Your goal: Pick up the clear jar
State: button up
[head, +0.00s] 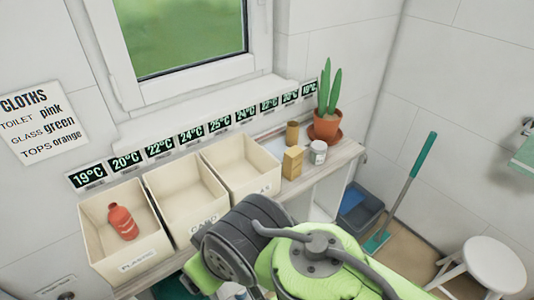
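A small pale jar (318,153) with a whitish label stands upright on the wooden shelf top (346,152), near its right end. It looks like the clear jar, but it is too small to see whether it is empty. It is just in front of a terracotta pot and to the right of a tan box. My green and dark grey arm fills the bottom middle of the head view, below and in front of the jar and apart from it. My gripper's fingers do not show.
A tan box (293,162), a brown jar (292,134) and a potted cactus (326,124) stand close around the jar. Three cream bins line the shelf to the left; the left one holds a red bottle (122,222). A mop (402,195) and a white stool (490,262) stand at right.

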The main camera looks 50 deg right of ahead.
aim_at(318, 148)
jog(key=k+l+z, duration=0.1)
jog(key=z, duration=1.85)
jog(key=i+u, duration=0.15)
jog(key=u, duration=0.3)
jog(key=i+l+u, duration=0.1)
jog(key=u, duration=0.35)
jog(key=i+l+u, duration=0.15)
jog(key=u, duration=0.3)
jog(key=i, duration=0.05)
